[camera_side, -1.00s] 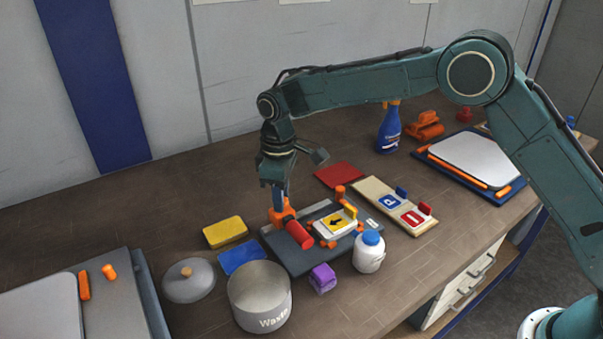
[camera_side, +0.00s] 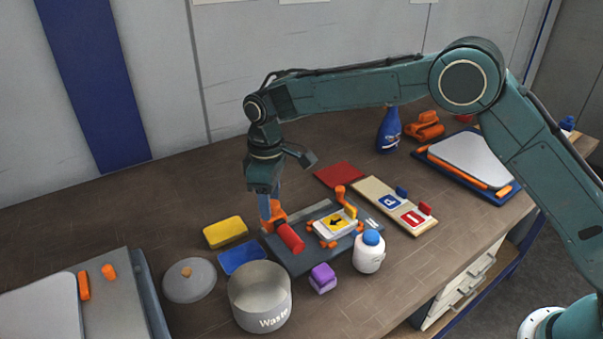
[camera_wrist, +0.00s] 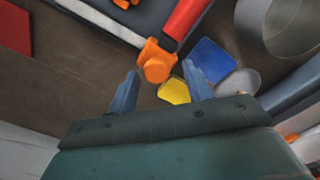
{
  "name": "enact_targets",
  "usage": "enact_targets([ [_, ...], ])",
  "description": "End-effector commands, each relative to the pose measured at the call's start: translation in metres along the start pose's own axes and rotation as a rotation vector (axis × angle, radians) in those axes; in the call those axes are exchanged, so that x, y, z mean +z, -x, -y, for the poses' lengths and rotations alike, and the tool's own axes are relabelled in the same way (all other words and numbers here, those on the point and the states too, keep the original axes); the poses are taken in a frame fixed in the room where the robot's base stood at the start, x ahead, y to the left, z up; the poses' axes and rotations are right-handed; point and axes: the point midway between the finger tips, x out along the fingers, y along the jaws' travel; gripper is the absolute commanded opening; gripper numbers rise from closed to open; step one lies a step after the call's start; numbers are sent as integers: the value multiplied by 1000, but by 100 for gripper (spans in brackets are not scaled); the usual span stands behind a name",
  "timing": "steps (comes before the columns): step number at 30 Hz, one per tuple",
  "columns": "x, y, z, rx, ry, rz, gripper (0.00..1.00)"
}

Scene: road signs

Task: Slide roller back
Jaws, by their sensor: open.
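The roller has a red cylinder (camera_side: 290,238) and an orange knobbed holder (camera_side: 277,211). It lies at the left part of a dark grey board (camera_side: 300,265). My gripper (camera_side: 266,216) is just left of the orange holder. In the wrist view, its blue fingers are spread apart, with the orange knob (camera_wrist: 156,69) beyond and between the tips. The gripper (camera_wrist: 160,67) is open, and no grip on the knob shows. A sign plate with a yellow arrow sign (camera_side: 335,222) sits on the board in orange clamps, right of the roller.
A yellow sponge (camera_side: 225,232) and a blue pad (camera_side: 242,257) lie left of the board. A waste pot (camera_side: 259,300), purple block (camera_side: 322,278) and white bottle (camera_side: 369,252) stand in front. A wooden sign rack (camera_side: 395,206) is at the right.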

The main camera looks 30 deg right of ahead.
Motion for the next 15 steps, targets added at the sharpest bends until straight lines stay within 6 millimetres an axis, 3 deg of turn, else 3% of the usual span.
enact_targets([
  [8, 0, 20, -1, 1, -1, -2, 50],
  [15, -1, 58, 0, 2, 0, -5, 50],
])
